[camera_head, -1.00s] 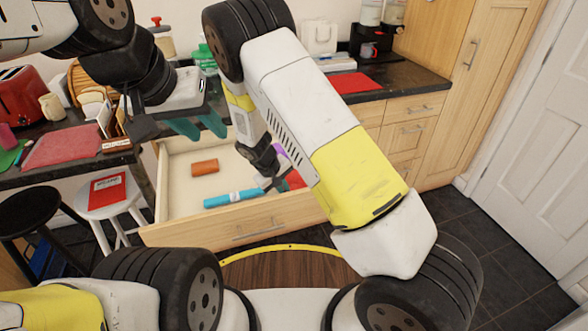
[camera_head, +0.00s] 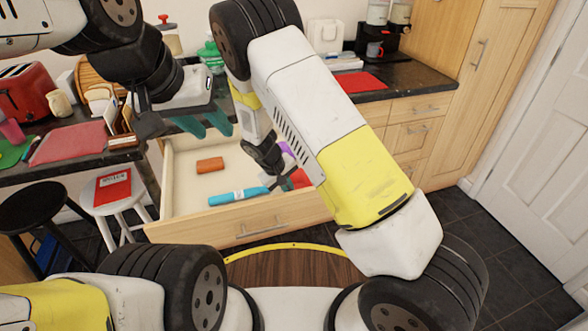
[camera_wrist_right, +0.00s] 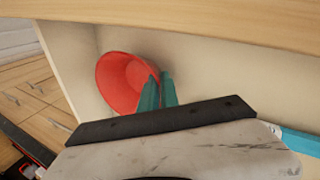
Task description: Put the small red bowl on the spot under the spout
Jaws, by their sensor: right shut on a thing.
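The small red bowl (camera_wrist_right: 118,88) lies tilted in the open drawer; in the head view only part of it (camera_head: 300,178) shows beside my right arm. My right gripper (camera_wrist_right: 158,88) has its teal fingers shut on the bowl's rim, inside the drawer. In the head view my right gripper (camera_head: 278,183) is partly hidden by its own arm. My left gripper (camera_head: 204,125) is open and empty above the drawer's back left.
The open drawer (camera_head: 183,223) also holds an orange-brown block (camera_head: 210,165), a blue tube (camera_head: 238,196) and a purple thing (camera_head: 286,147). A red mat (camera_head: 361,81) lies on the counter before the machine. A white stool (camera_head: 101,209) stands at left.

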